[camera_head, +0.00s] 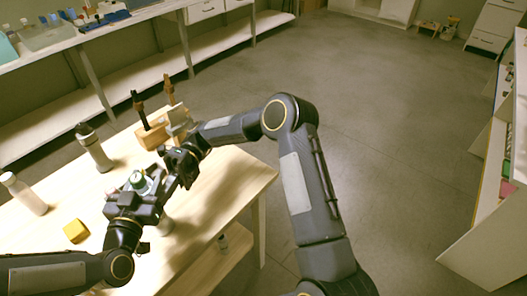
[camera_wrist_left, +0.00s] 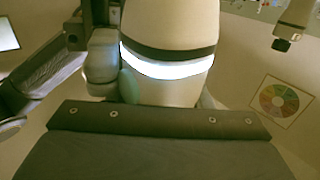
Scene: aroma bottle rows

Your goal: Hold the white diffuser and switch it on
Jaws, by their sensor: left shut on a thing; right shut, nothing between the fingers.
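The white diffuser (camera_head: 138,181) is largely hidden among my grippers in the head view. In the left wrist view the diffuser (camera_wrist_left: 168,68) is a pale rounded body with a dark band and a bright, glowing white ring below that band. My left gripper (camera_head: 145,187) comes in from the left and is shut on the diffuser, which looks roughly upright. My right gripper (camera_head: 170,184) comes down from the upper right, shut and empty, close beside the diffuser. Whether its tips touch the diffuser cannot be told.
A wooden block with dark bottles (camera_head: 152,133) stands at the table's back. A grey bottle (camera_head: 94,148), a white bottle (camera_head: 24,194) and a yellow block (camera_head: 76,231) stand on the left of the wooden table (camera_head: 236,180). Open floor (camera_head: 390,130) lies to the right.

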